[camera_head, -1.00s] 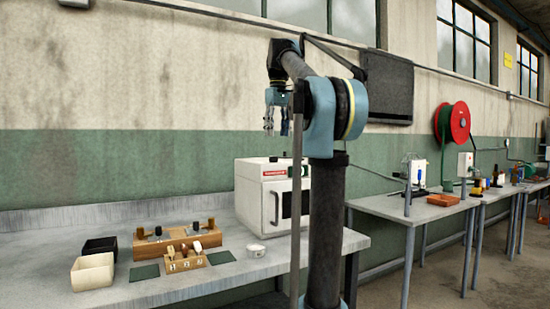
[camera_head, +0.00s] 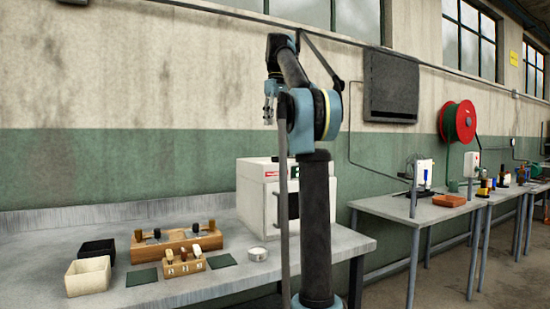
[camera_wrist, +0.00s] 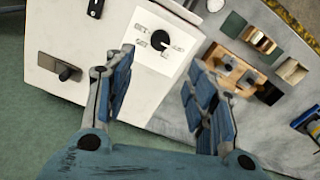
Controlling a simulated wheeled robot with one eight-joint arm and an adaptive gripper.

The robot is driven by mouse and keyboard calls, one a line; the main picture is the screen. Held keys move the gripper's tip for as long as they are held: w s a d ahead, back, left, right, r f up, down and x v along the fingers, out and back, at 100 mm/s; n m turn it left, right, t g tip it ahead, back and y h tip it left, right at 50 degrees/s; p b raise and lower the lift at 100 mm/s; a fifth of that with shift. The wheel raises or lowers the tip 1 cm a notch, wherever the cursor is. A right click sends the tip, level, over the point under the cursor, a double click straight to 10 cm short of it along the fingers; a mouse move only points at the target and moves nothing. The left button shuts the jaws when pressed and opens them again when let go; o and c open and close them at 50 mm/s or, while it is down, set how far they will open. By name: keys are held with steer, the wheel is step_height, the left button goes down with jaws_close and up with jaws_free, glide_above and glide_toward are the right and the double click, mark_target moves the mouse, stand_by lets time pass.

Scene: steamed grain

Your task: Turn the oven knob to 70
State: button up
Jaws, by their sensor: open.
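The white oven (camera_head: 257,190) stands on the bench, partly hidden behind my arm in the head view. My gripper (camera_wrist: 161,58) is open and empty. Its two blue fingers frame the lower part of the knob in the picture; I cannot tell the distance, but no contact shows. In the head view my gripper (camera_head: 270,104) is raised, high above the bench.
More tables with a red reel (camera_head: 458,121) above stand at the right.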

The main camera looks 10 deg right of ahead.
mark_target(276, 159)
step_height(276, 159, down, 14)
steer(key=shift+r, duration=0.1)
stand_by(0.5)
steer(key=c, duration=1.1)
